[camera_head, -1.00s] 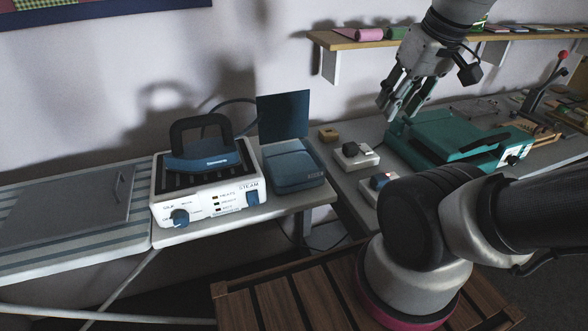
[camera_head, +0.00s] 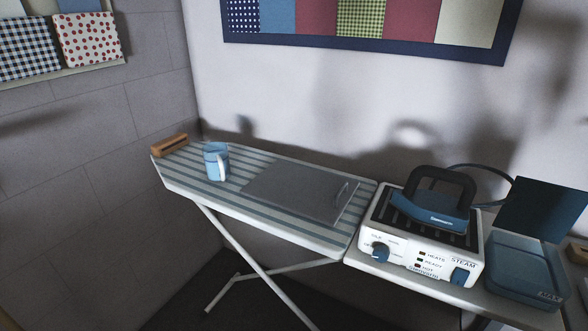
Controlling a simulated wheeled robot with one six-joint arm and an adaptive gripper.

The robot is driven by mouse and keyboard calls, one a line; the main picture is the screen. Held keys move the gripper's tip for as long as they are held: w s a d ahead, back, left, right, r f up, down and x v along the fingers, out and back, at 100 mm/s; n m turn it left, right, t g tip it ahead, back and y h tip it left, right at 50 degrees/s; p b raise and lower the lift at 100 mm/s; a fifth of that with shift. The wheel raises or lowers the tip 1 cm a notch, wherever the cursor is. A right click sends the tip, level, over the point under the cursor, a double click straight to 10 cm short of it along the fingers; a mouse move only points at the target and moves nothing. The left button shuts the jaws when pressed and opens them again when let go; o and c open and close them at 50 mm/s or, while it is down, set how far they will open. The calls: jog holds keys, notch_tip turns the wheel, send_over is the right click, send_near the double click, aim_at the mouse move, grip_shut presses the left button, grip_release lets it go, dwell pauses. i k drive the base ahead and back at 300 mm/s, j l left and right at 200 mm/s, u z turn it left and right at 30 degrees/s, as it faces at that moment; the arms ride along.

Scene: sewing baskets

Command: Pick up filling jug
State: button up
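A light blue jug (camera_head: 211,163) with a pale handle on its right side stands upright on the striped ironing board (camera_head: 187,172), towards the board's left end. It is the only jug in view. My gripper is outside the current view, so its state and its distance from the jug do not show.
A grey flat panel (camera_head: 290,190) with a handle lies right of the jug. A wooden block (camera_head: 169,145) lies at the board's left end. A steam station (camera_head: 425,238) carries an iron (camera_head: 436,208). A blue open-lidded case (camera_head: 520,268) stands at the right.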

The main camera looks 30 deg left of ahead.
aim_at(216, 156)
jog(key=u, duration=1.75)
jog(key=i+j+z, duration=0.15)
jog(key=z, duration=0.45)
jog(key=i+j+z, duration=0.15)
jog(key=j, duration=0.25)
jog(key=i+j+z, duration=0.1)
jog(key=j, duration=0.3)
jog(key=i+j+z, duration=0.15)
jog(key=j, duration=0.25)
jog(key=j+z, duration=0.15)
jog(key=j, duration=0.25)
jog(key=i+j, duration=0.1)
jog(key=j, duration=0.75)
jog(key=i, duration=0.05)
